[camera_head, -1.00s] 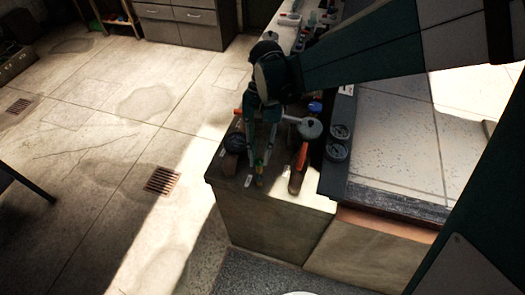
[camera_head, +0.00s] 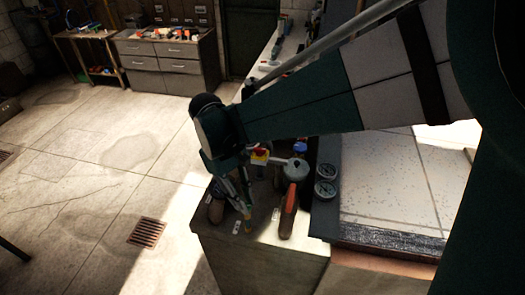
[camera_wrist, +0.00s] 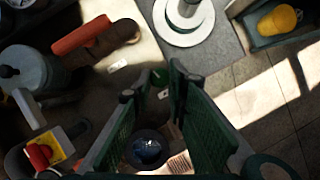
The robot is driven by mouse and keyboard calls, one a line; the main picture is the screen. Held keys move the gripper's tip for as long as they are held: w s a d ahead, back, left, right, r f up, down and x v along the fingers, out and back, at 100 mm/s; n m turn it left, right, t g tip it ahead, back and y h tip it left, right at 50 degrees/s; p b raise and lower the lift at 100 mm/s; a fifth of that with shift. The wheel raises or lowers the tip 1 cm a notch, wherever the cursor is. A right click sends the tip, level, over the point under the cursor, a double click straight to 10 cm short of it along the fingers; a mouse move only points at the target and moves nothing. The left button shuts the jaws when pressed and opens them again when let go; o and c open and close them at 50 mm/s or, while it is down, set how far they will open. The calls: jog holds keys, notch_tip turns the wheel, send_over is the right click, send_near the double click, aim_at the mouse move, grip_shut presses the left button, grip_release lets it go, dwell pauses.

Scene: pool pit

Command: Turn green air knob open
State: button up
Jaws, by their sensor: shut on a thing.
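The green air knob (camera_wrist: 158,77) shows as a small green piece between my fingertips in the wrist view; much of it is hidden by the fingers. My gripper (camera_wrist: 153,82) is shut on it, with one green ribbed finger on each side. In the head view my gripper (camera_head: 243,207) reaches down, tilted, to the front left of the bench top (camera_head: 265,225). A small brass-coloured fitting (camera_head: 248,226) shows just under the fingertips. The knob's turn angle cannot be read.
An orange-handled lever (camera_head: 288,212) stands right of my gripper, near a grey canister (camera_head: 295,170) and two gauges (camera_head: 325,180). A red and yellow switch (camera_head: 260,155) is behind. A dark round knob (camera_wrist: 149,150) lies beneath my fingers.

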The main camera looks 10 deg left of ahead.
jog(key=shift+s+f+n+t, duration=0.15)
jog(key=shift+n+t, duration=0.25)
jog(key=shift+n, duration=0.7)
jog(key=o, duration=0.9)
jog(key=shift+h, duration=0.3)
jog(key=shift+a+r, duration=0.1)
jog(key=shift+r, duration=0.1)
jog(key=v, duration=1.1)
jog(key=shift+r, duration=0.4)
